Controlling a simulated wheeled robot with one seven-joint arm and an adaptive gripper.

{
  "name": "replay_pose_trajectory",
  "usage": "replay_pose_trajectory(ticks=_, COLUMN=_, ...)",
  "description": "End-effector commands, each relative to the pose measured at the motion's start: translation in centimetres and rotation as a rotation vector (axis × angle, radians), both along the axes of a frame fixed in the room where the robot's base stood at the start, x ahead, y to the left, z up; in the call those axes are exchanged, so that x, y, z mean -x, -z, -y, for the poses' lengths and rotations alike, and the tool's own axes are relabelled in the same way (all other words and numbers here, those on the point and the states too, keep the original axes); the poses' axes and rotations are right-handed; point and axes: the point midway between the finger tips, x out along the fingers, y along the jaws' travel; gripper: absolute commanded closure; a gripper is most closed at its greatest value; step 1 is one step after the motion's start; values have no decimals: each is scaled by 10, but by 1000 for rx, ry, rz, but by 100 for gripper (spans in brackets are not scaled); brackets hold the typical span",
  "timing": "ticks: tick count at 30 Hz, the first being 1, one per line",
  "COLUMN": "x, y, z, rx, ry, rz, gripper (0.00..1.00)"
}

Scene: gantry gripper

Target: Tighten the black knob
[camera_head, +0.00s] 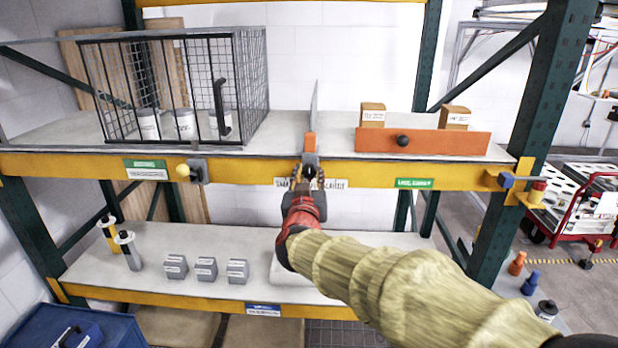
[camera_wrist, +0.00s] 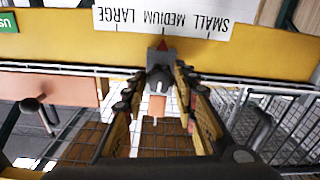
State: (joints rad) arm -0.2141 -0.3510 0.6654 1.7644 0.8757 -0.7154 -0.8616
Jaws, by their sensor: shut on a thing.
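My gripper (camera_head: 305,178) is at the middle of the yellow front beam, in front of the upright orange-edged divider (camera_head: 309,142). In the wrist view its fingers (camera_wrist: 163,78) close from both sides on a small knob-like part of the grey slider (camera_wrist: 162,62). The fingers hide most of that part, and its colour there looks grey to dark. The slider's red pointer (camera_wrist: 163,45) stands by MEDIUM on the upside-down size label (camera_wrist: 162,20). Another black knob (camera_head: 402,140) is on the orange panel to the right, apart from my gripper; it also shows in the wrist view (camera_wrist: 30,103).
A wire cage (camera_head: 240,85) with white containers stands left on the upper shelf. Two small boxes (camera_head: 373,115) stand behind the orange panel (camera_head: 450,143). Grey blocks (camera_head: 206,268) sit on the lower shelf.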

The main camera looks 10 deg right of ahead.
Motion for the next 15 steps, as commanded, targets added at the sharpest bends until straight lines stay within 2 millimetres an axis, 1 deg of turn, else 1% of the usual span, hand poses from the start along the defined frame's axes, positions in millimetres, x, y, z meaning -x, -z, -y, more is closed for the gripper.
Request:
replay_pose_trajectory(ticks=5, x=0, y=2, z=0, rx=-109, ry=0, rz=36, gripper=97)
replay_pose_trajectory(ticks=15, x=0, y=3, z=0, rx=-408, ry=0, rz=133, gripper=97)
